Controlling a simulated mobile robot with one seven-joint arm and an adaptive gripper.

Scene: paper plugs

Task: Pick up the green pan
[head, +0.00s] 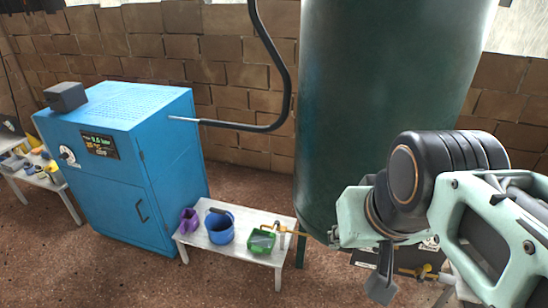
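The green pan (261,240) is a small, box-like open vessel on the right part of a low white table (228,258) in the middle of the head view. My gripper (383,287) hangs at the lower right, well to the right of the table and apart from the pan. Only a small dark part of the gripper shows below my arm, so its finger opening cannot be made out. No object is visible in it.
A blue pot (219,228) and a purple container (188,221) stand left of the pan. A blue cabinet (130,170) is behind left, and a large green tank (385,90) behind right. Another table with small items (40,172) is far left. Floor in front is clear.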

